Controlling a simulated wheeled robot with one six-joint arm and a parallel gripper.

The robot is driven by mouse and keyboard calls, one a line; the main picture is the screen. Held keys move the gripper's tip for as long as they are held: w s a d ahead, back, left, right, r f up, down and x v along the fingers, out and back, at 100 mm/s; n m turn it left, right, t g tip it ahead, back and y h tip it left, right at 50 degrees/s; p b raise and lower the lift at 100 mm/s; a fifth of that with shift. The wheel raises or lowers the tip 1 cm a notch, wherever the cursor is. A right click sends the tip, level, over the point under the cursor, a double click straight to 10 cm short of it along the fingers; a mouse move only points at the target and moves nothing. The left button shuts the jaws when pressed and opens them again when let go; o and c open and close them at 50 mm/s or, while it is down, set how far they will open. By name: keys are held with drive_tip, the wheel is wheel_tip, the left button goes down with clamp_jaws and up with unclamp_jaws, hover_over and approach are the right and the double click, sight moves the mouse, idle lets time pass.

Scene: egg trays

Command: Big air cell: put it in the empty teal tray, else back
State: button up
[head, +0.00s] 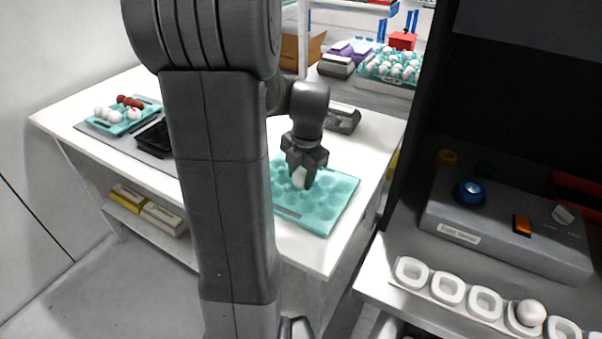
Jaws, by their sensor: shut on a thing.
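My gripper (304,168) is shut on a white egg (299,178), over the teal tray (331,217) near the right end of the white table. No other egg shows in that tray; my arm hides its left part. The egg is low, at the height of the cups or just above them; I cannot tell whether it touches the tray. Another teal tray (122,129) at the left end of the table holds several white and brown eggs.
A grey box with a blue knob (470,193) and an orange switch stands at the right. A black tray (156,137) lies beside the left teal tray. A full egg tray (385,75) stands behind.

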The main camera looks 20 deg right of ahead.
drive_tip(key=shift+f+b, duration=0.65)
drive_tip(key=shift+f, duration=0.15)
idle(0.4)
drive_tip(key=o, duration=0.7)
drive_tip(key=shift+r, duration=0.1)
drive_tip(key=r, duration=0.4)
drive_tip(key=s+r, duration=0.1)
drive_tip(key=r, duration=0.4)
drive_tip(key=d+r+p, duration=0.1)
drive_tip(key=r, duration=0.3)
drive_tip(key=shift+s+r, duration=0.25)
drive_tip(key=shift+s, duration=0.1)
drive_tip(key=shift+a+f, duration=0.1)
